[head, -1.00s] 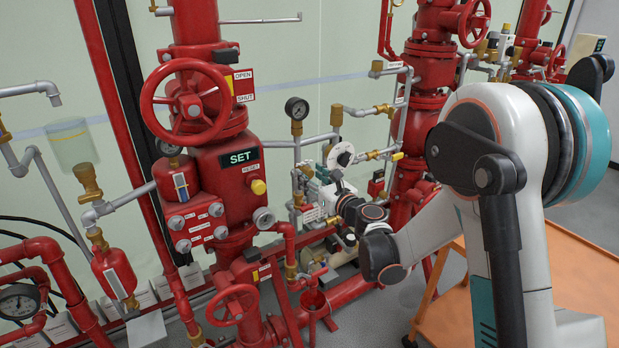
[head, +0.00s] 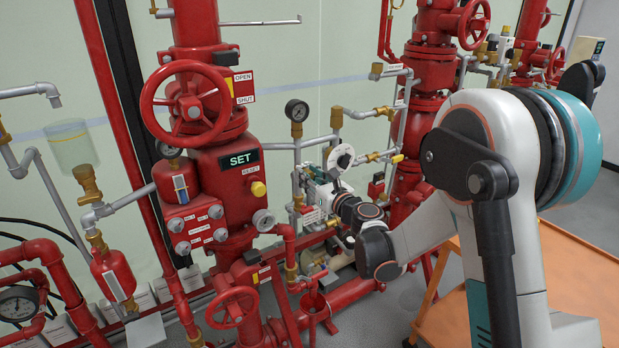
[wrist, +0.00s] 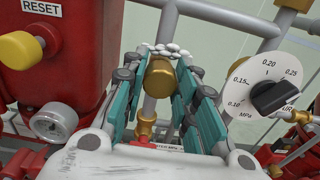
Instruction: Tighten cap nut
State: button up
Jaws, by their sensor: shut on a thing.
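In the wrist view a round brass cap nut (wrist: 159,77) sits between the teal fingers of my gripper (wrist: 160,88). The fingers are closed in on its left and right sides, and its front face shows. Light-coloured pipework shows behind it. In the head view my gripper (head: 317,193) is among the small pipes right of the red SET valve body. The cap nut cannot be made out there.
A white pressure dial with a black knob (wrist: 274,96) stands close to the right of my fingers. The red valve body (wrist: 62,60) with its yellow knob (wrist: 21,50) and a small gauge (wrist: 54,122) is on the left. An orange table (head: 455,290) stands below my arm.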

jog(key=m+b, duration=0.1)
jog(key=m, duration=0.2)
jog(key=shift+f+m, duration=0.1)
jog(key=shift+m, duration=0.3)
jog(key=shift+m+b, duration=0.5)
jog(key=shift+m, duration=1.7)
jog(key=o, duration=1)
jog(key=shift+o, duration=0.2)
jog(key=v, duration=1.2)
